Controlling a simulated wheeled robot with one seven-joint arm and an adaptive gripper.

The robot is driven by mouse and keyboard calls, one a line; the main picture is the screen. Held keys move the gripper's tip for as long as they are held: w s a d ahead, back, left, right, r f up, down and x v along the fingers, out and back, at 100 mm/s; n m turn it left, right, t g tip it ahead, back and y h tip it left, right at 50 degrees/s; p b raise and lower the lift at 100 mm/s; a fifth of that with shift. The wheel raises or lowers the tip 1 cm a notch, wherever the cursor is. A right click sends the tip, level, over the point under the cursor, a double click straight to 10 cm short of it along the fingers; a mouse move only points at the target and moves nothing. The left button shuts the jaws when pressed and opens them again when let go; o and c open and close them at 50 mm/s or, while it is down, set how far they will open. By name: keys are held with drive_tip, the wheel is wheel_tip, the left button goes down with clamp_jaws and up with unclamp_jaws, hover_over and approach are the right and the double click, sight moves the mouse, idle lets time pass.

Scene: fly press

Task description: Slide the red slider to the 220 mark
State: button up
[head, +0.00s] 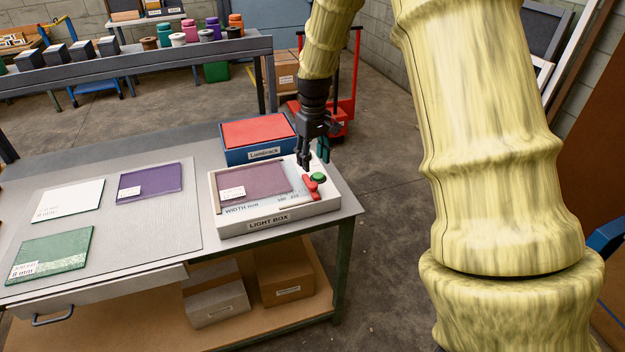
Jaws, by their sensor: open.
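The red slider (311,187) is at the right end of the white light box (262,225), beside a green round knob (318,177). A scale (262,206) marked "WIDTH mm" runs along the front of the box's top; its numbers are too small to read surely, so the 220 mark cannot be told. A mauve panel (245,182) lies on the box, left of the slider. My gripper (313,160) points down just behind and above the slider and the green knob. Its dark fingers are apart and nothing shows between them. Whether a finger touches the slider cannot be told.
A blue box with a red top (258,135) stands behind the light box, close to my gripper. White (68,200), purple (150,182) and green (50,253) panels lie on the grey mat to the left. The table's right edge is close to the light box.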

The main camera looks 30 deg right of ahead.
sight(313, 184)
wheel_tip(313, 184, down, 9)
drive_tip(key=shift+f+p, duration=0.1)
drive_tip(key=shift+p, duration=1)
drive_tip(key=shift+a, duration=0.1)
clamp_jaws()
